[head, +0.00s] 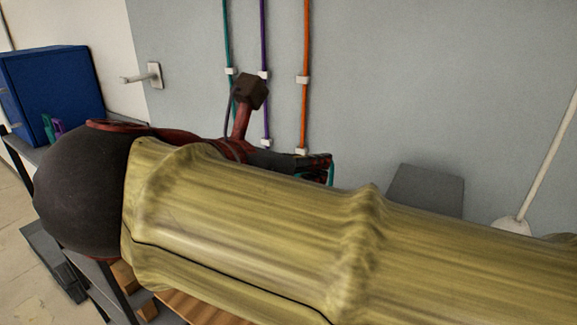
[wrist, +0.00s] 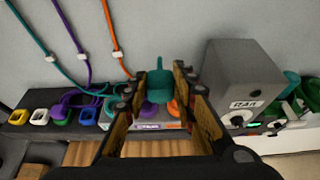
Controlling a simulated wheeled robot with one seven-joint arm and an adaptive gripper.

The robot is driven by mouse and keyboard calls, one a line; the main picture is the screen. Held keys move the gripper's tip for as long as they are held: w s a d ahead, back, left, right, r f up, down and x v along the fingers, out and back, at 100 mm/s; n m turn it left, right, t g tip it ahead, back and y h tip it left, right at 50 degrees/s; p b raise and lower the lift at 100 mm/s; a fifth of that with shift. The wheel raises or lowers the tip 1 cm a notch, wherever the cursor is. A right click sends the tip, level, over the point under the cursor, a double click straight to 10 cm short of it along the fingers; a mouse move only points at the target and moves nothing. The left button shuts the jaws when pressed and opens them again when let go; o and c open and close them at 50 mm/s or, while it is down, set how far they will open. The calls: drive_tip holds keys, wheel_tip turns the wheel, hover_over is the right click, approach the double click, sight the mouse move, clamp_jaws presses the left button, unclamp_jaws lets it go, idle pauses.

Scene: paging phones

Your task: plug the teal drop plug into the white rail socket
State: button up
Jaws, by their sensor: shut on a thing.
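My gripper (wrist: 160,84) is shut on the teal plug (wrist: 160,90), which sits between the two fingers in the wrist view. In the head view my gripper (head: 322,163) is mostly hidden behind my arm, with a bit of teal showing by its fingers. A white rail socket (wrist: 40,116) stands in the row of coloured sockets at the left of the wrist view, apart from my gripper. The head view does not show that socket row; my arm covers that area.
A grey speaker-like box (wrist: 240,82) stands right of my gripper, with green items beyond it. Teal, purple and orange cables (head: 305,50) run down the wall. A blue box (head: 55,82) stands far left.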

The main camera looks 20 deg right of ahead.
drive_tip(key=shift+s+r, duration=0.1)
drive_tip(key=shift+s, duration=0.1)
drive_tip(key=shift+p, duration=0.4)
drive_tip(key=shift+w, duration=0.15)
drive_tip(key=w+a+p, duration=0.3)
drive_tip(key=w+a, duration=0.2)
drive_tip(key=w, duration=0.6)
drive_tip(key=w+a+p, duration=0.4)
drive_tip(key=w+a, duration=0.2)
drive_tip(key=w, duration=0.6)
drive_tip(key=w+a+p, duration=0.3)
drive_tip(key=w+a, duration=0.2)
drive_tip(key=w, duration=0.6)
drive_tip(key=shift+w+a+p, duration=0.2)
drive_tip(key=shift+a+p, duration=0.1)
idle(0.9)
